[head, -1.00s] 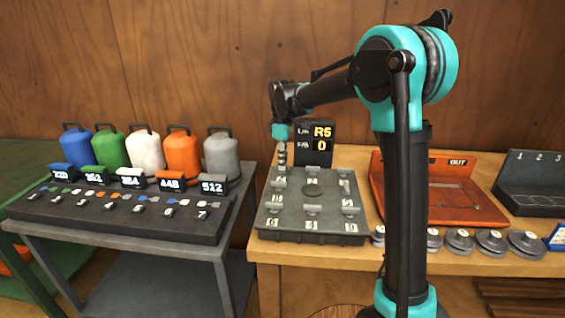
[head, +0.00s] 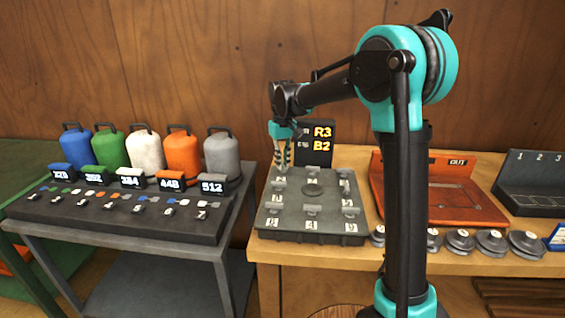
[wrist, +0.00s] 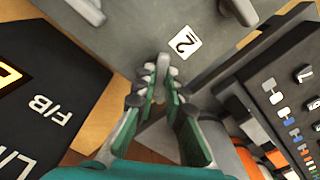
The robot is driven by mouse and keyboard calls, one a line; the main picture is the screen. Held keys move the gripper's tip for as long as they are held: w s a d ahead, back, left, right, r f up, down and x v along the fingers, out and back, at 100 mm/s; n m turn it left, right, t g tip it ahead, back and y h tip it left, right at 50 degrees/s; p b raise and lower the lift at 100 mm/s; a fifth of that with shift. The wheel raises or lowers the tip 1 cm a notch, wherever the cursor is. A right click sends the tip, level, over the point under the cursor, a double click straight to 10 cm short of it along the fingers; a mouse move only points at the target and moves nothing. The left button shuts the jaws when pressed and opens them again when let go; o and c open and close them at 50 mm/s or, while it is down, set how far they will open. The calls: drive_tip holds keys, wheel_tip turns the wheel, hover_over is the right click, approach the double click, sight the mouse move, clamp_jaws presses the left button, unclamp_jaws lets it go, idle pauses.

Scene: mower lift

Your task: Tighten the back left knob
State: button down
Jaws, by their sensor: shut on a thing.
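The grey plate (head: 270,225) on the wooden bench carries several numbered grey knobs. My gripper (head: 283,163) points down over its back left corner, fingers around the knob there. In the wrist view the gripper (wrist: 158,88) is shut on the grey back left knob (wrist: 162,66), beside a white label marked 2 (wrist: 185,40). In the head view the fingers mostly hide this knob. The black display (head: 322,157) stands just behind the plate and reads R3 and B2; its left side is partly hidden by my gripper.
An orange tray (head: 460,211) and several round grey weights (head: 491,241) are to the right. A dark cart (head: 110,218) with coloured canisters (head: 145,150) stands to the left. The display is close beside my gripper.

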drive_tip(key=m, duration=0.6)
drive_tip(key=shift+m, duration=0.4)
idle(0.3)
drive_tip(key=c, duration=1.6)
unclamp_jaws()
wheel_tip(320, 180, up, 12)
drive_tip(key=shift+r, duration=0.1)
